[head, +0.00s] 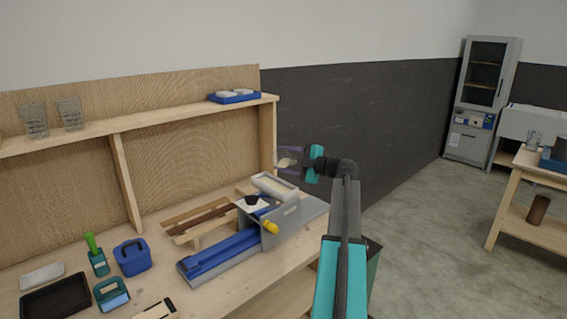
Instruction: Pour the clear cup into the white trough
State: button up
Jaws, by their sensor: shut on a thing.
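My gripper (293,163) is at the end of my arm, above and slightly right of the white trough. It is shut on the clear cup (286,162), which is see-through with faint edges and has something cream-coloured inside. The cup looks tilted, but its exact angle is hard to tell. The white trough (274,187) is a pale rectangular box on the workbench, by the grey panel of a blue device. The cup is apart from the trough. The trough's inside is too small to read.
The blue device (222,256) with a grey panel and yellow knob stands before the trough. A blue basket (132,257) and black tray (56,297) lie left. Open floor is right.

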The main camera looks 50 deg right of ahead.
jog(key=shift+f+n+b, duration=0.2)
jog(key=shift+n+b, duration=0.1)
jog(key=shift+b, duration=1.15)
jog(key=shift+r, duration=0.1)
jog(key=shift+s+a+f+n+t+b, duration=0.15)
jog(key=shift+f+n+b, duration=0.4)
jog(key=shift+b, duration=2.35)
jog(key=shift+a+f+n+t+b, duration=0.2)
jog(key=shift+n+b, duration=0.55)
jog(key=shift+b, duration=2.15)
dwell(0.7)
